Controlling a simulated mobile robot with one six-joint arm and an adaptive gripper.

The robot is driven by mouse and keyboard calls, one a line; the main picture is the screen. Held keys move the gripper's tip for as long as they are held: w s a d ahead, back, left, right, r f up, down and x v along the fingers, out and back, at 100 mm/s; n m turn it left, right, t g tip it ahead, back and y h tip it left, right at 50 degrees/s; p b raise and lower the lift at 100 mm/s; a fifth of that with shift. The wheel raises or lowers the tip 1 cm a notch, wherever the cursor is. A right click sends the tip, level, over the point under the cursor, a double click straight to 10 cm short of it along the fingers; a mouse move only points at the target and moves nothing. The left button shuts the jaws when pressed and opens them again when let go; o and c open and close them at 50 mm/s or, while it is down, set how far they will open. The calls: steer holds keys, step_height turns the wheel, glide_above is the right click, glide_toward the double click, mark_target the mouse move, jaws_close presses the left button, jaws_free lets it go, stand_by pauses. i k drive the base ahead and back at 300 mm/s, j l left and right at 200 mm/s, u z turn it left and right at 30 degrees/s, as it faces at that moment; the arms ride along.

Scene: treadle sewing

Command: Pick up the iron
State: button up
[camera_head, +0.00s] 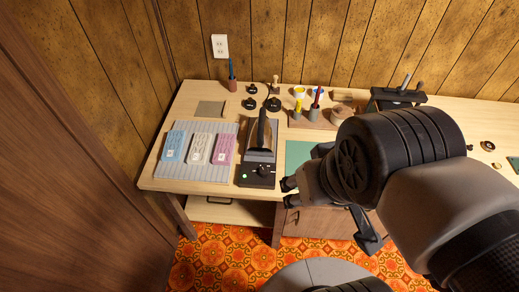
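The iron (263,133) is dark with a brown handle along its top. It rests on a dark stand (257,175), which has a small green light and a knob at its front, left of the middle of the table. My gripper (329,214) is right of the iron and nearer the camera, by the table's front edge. Its black fingers show apart on either side of my wrist, open, with nothing seen between them. My wrist hides most of the gripper body. The gripper is clear of the iron.
Left of the iron, a grey ribbed mat (212,128) bears blue, white and pink blocks. Behind are small black pots (273,104) and a brown cup (233,86). A holder with tools (316,112) stands to the right. A green mat (299,152) lies beside the stand.

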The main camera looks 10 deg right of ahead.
mark_target(261, 142)
steer(key=i+j, duration=0.55)
steer(key=i, duration=0.3)
